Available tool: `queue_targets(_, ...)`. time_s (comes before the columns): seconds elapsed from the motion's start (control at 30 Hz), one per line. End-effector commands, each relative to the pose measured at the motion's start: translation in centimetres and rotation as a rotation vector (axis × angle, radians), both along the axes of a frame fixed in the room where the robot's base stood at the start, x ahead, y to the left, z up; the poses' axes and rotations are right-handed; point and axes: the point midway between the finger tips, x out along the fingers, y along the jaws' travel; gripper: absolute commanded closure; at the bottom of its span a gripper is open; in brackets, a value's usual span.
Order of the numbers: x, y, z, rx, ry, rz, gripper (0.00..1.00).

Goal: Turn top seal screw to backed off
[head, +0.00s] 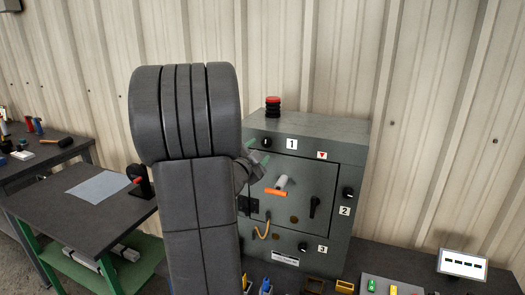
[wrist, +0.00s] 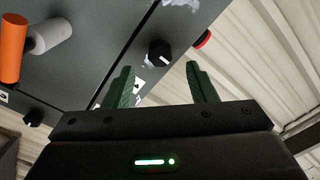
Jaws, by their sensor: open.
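The top seal screw is a black knob (head: 266,143) at the upper left of the grey enclosure's front, beside a white label "1" (head: 291,144). In the wrist view the knob (wrist: 160,54) shows a white mark and lies just beyond the fingertips, in line with the gap between them. My gripper (wrist: 160,68) has green fingers, open and empty, with the knob apart from both. In the head view my gripper (head: 256,152) is close in front of the knob, and my arm hides the enclosure's left side.
A red button (head: 273,106) stands on top of the enclosure (head: 340,133). The door carries an orange-and-white handle (head: 277,190) and a black latch (head: 314,206). More black knobs sit by labels "2" (head: 344,211) and "3" (head: 322,249). Corrugated wall is behind.

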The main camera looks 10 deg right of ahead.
Motion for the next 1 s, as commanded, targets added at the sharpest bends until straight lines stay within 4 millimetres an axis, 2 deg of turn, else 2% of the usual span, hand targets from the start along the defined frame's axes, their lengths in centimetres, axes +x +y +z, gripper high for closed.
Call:
queue_targets(0.2, -3.8, 2.7, -0.1, 0.000, -0.001, 0.004, 0.48)
queue_targets(0.4, -6.0, 4.1, -0.1, 0.000, 0.001, 0.002, 0.48)
queue_targets(0.6, -6.7, 4.6, -0.1, 0.001, 0.001, 0.000, 0.48)
queue_targets(1.0, -6.3, 4.3, 0.0, 0.000, 0.002, 0.000, 0.48)
